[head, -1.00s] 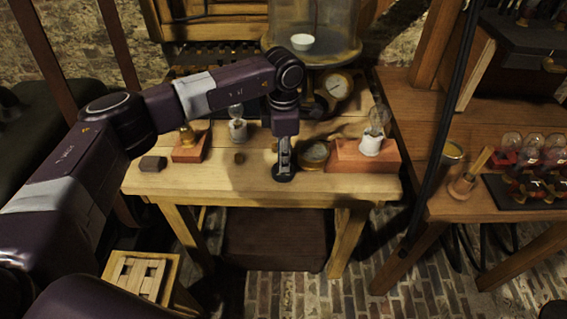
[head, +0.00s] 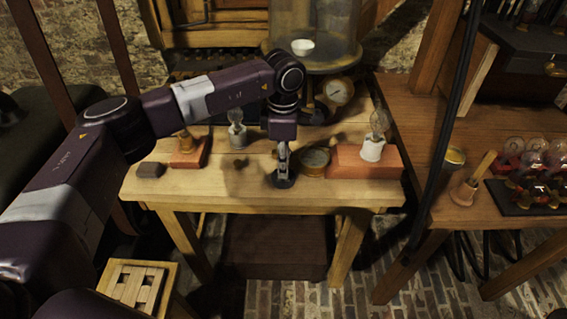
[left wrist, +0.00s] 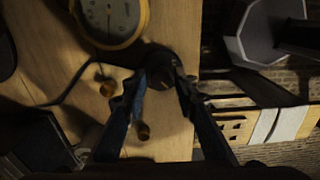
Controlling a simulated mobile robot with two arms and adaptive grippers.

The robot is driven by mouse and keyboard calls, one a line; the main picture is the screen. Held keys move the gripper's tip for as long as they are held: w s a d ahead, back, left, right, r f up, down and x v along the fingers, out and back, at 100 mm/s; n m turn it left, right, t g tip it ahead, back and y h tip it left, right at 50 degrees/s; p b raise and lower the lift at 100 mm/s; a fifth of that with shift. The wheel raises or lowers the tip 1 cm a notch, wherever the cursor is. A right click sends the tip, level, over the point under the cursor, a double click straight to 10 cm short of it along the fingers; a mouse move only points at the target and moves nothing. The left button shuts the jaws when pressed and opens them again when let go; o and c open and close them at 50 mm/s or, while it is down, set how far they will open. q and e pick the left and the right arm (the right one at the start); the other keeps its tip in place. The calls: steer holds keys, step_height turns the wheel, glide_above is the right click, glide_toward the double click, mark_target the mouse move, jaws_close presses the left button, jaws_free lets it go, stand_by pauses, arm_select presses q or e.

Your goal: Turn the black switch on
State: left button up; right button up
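The black switch is a dark round piece (head: 283,181) near the front edge of the wooden table, under my left gripper. In the left wrist view the dark round piece (left wrist: 161,66) shows between and just beyond the fingertips. My left gripper (head: 282,168) points straight down over it. In the left wrist view its two fingers (left wrist: 163,82) stand apart, one on each side of the dark piece. Contact cannot be made out, and the fingers hide part of the switch. My right gripper is not in view.
A round brass gauge (head: 314,160) lies close right of my gripper. A bulb on a red block (head: 350,163) stands further right, another red block (head: 187,153) to the left. A dark small block (head: 151,170) sits at the left edge. The table's front left (head: 215,184) is clear.

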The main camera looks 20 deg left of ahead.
arm_select(q)
steer(key=shift+o, duration=0.8)
step_height(320, 180, up, 12)
